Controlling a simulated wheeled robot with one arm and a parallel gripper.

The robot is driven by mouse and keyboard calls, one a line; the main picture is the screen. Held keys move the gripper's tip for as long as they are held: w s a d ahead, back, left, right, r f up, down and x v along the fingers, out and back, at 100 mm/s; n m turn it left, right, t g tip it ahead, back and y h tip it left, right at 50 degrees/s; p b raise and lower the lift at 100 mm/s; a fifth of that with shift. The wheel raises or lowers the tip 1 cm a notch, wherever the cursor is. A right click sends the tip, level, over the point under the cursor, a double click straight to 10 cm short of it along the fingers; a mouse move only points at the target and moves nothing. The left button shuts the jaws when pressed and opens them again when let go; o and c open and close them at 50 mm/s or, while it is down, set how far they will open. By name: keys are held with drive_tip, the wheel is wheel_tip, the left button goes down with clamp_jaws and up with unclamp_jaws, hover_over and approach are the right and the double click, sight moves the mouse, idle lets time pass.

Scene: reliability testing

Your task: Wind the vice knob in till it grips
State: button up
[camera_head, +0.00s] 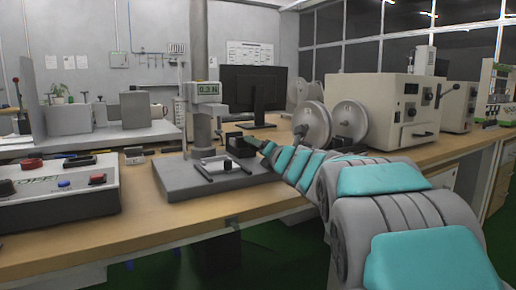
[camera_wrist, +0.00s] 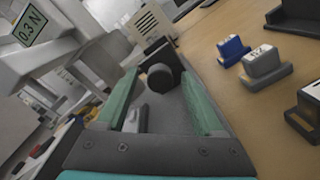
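The force test stand shows its display (camera_head: 208,89) reading about 0.3 N. The display also shows in the wrist view (camera_wrist: 28,27). A dark vice block (camera_head: 238,143) sits by the stand's column above the grey base plate (camera_head: 180,181). In the wrist view, the round dark vice knob (camera_wrist: 160,79) faces me between the tips of my green fingers. My gripper (camera_wrist: 160,76) is open, one finger on each side of the knob. I cannot tell whether either finger touches it. In the head view my gripper (camera_head: 265,148) reaches the vice from the right, its fingers small and partly hidden.
A control box with red buttons (camera_head: 62,196) stands on the bench at the left. Round grey wheels (camera_head: 312,125) and a beige machine (camera_head: 388,108) stand to the right. In the wrist view, a blue block (camera_wrist: 233,50) and a grey block (camera_wrist: 263,66) lie on the wooden bench.

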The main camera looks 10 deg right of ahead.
clamp_jaws()
idle(0.3)
drive_tip(key=shift+m+p, duration=0.3)
drive_tip(key=shift+r+m+p, duration=0.15)
drive_tip(key=shift+m+p, duration=0.75)
drive_tip(key=m+p, duration=0.7)
drive_tip(key=m, duration=0.1)
drive_tip(key=shift+g, duration=0.3)
drive_tip(key=m+p, duration=0.4)
drive_tip(key=shift+f+m+p, duration=0.15)
drive_tip(key=shift+m+p, duration=0.2)
drive_tip(key=shift+m, duration=0.85)
drive_tip(key=shift+f+m+p, duration=0.15)
drive_tip(key=shift+m+p, duration=0.15)
drive_tip(key=shift+m, duration=0.9)
